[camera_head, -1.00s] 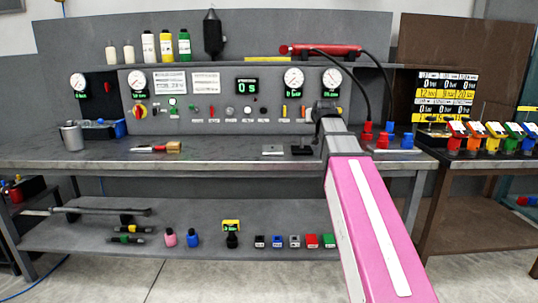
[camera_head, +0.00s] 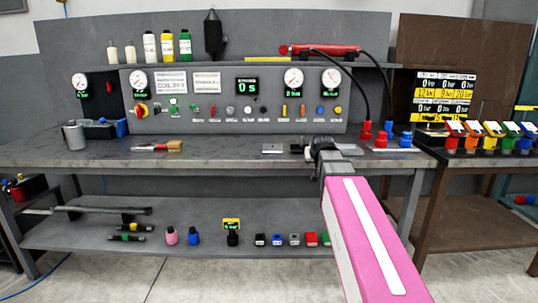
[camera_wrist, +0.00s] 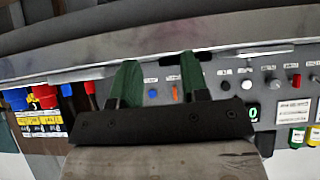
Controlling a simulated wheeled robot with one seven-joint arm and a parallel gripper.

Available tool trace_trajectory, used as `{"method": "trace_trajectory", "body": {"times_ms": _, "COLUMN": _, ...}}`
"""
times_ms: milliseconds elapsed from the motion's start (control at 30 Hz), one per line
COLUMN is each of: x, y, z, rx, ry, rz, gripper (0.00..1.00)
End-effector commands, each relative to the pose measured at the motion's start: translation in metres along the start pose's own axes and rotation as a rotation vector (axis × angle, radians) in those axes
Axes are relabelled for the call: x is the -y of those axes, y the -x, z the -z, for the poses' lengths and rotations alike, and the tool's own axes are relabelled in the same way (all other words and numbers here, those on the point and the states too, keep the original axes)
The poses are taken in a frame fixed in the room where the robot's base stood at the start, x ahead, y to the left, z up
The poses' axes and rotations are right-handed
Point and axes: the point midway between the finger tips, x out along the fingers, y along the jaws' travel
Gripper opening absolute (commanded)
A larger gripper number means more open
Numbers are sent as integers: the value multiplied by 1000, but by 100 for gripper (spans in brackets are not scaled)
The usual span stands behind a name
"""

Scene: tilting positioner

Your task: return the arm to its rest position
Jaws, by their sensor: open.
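My gripper (camera_head: 318,150) is at the end of my pink arm, over the front part of the workbench (camera_head: 225,150). In the wrist view its two green fingers (camera_wrist: 162,78) stand apart with nothing between them. The wrist picture is upside down and shows the bench edge, the control panel and hoses beyond the fingers. My arm hides part of the bench top and the right end of the lower shelf.
The control panel (camera_head: 215,115) with gauges and knobs stands behind the bench. Red and blue hose fittings (camera_head: 383,138) are right of my gripper. A small grey plate (camera_head: 272,149) lies to its left, and a brush (camera_head: 157,146) farther left. The lower shelf (camera_head: 110,230) holds several parts.

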Motion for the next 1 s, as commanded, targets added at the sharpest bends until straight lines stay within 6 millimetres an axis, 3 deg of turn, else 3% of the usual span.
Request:
{"method": "trace_trajectory", "body": {"times_ms": 33, "x": 0, "y": -8, "z": -26, "rx": 46, "ry": -1, "rz": 1, "gripper": 42}}
{"method": "trace_trajectory", "body": {"times_ms": 333, "x": 2, "y": -41, "z": -160, "rx": 317, "ry": -3, "rz": 4, "gripper": 42}}
{"method": "trace_trajectory", "body": {"times_ms": 700, "x": 4, "y": -45, "z": -319, "rx": 647, "ry": -6, "rz": 8, "gripper": 42}}
{"method": "trace_trajectory", "body": {"times_ms": 900, "x": 5, "y": -35, "z": -384, "rx": 789, "ry": -7, "rz": 9, "gripper": 42}}
{"method": "trace_trajectory", "body": {"times_ms": 1000, "x": 5, "y": -32, "z": -401, "rx": 831, "ry": -8, "rz": 10, "gripper": 42}}
